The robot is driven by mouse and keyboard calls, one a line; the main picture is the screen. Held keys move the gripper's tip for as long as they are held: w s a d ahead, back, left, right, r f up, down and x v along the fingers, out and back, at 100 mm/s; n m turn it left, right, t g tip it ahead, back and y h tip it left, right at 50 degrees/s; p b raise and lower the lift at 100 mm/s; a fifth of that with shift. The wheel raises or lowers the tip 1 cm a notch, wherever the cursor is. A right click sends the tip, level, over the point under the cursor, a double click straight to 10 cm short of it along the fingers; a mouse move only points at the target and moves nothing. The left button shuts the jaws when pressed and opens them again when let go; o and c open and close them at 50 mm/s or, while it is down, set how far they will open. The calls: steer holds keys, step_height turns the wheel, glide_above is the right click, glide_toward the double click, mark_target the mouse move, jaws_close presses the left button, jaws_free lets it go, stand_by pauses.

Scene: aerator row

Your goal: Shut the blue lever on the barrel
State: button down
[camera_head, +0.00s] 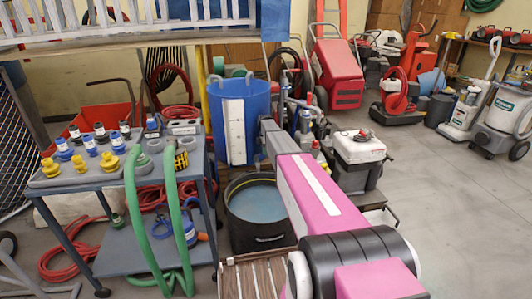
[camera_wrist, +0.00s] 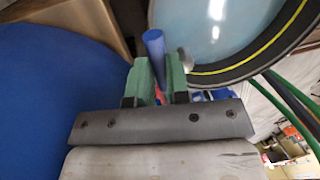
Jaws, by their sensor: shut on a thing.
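The blue barrel (camera_head: 225,108) stands left of the pink arm in the head view, with a white strip down its front. It fills the left of the wrist view (camera_wrist: 50,100) as a large blue surface. The blue lever (camera_wrist: 153,48) shows in the wrist view as a short round bar between the green fingers. My gripper (camera_wrist: 158,78) is shut on it, close beside the barrel. In the head view my arm hides the lever and the fingertips. The lever's joint to the barrel is hidden behind the fingers.
A black tub (camera_head: 253,232) holding water stands on the floor below the barrel; its yellow-lined rim is close in the wrist view (camera_wrist: 262,62). A grey cart (camera_head: 75,182) with fittings and green hoses stands left. Machines (camera_head: 357,165) stand right.

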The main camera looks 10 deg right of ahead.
steer(key=c, duration=1.1)
jaws_free()
step_height(320, 180, up, 4)
steer(key=shift+r, duration=0.2)
steer(key=s+a+r, duration=0.5)
steer(key=a+r, duration=0.1)
steer(key=a, duration=0.4)
steer(key=shift+s+a+r, duration=0.15)
steer(key=shift+a+r, duration=0.05)
steer(key=shift+r, duration=0.1)
